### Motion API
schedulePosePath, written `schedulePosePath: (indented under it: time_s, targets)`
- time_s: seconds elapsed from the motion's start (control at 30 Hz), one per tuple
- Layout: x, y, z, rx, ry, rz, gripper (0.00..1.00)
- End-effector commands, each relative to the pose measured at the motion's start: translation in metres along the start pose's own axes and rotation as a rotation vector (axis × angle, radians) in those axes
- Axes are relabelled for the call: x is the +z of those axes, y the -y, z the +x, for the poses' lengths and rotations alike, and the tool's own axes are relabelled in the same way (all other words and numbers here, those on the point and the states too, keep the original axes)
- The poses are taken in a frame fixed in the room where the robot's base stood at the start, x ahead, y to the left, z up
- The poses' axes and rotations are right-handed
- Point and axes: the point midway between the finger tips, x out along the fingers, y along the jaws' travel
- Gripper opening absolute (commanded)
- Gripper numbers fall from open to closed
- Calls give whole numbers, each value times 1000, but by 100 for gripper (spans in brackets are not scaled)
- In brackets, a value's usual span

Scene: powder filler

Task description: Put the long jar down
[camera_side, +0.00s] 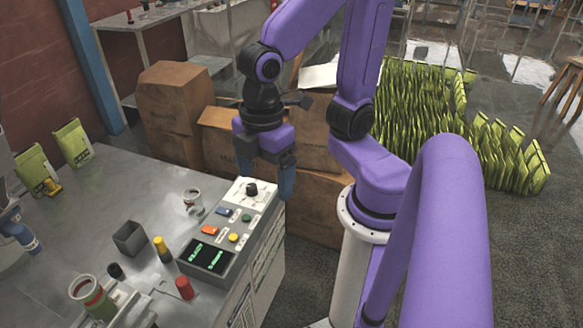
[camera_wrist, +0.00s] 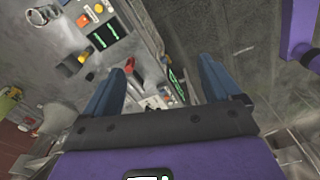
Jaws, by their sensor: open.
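A clear glass jar (camera_side: 193,203) stands upright on the metal table, just left of the control panel. I cannot tell for certain which one is the long jar. My gripper (camera_side: 267,178) is open, with its blue fingers pointing down near the back end of the panel, right of the clear jar and apart from it. In the wrist view my gripper (camera_wrist: 163,82) shows two spread fingers with no jar between them.
The control panel (camera_side: 236,222) has coloured buttons and a screen; it also shows in the wrist view (camera_wrist: 105,30). A grey square cup (camera_side: 130,239), yellow-topped (camera_side: 162,250) and red (camera_side: 184,288) pieces stand nearby. Cardboard boxes (camera_side: 175,100) are behind; green bags (camera_side: 430,120) are at right.

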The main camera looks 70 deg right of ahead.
Motion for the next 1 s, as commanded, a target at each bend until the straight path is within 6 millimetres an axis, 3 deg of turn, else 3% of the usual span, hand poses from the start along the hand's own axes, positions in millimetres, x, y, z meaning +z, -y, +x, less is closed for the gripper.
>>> schedulePosePath:
  time_s: [0.1,0.27,1.0]
  targets:
    - [31,16,4,-1,-3,98,91]
    - [48,26,7,-1,-3,164,91]
    - [49,26,7,-1,-2,171,91]
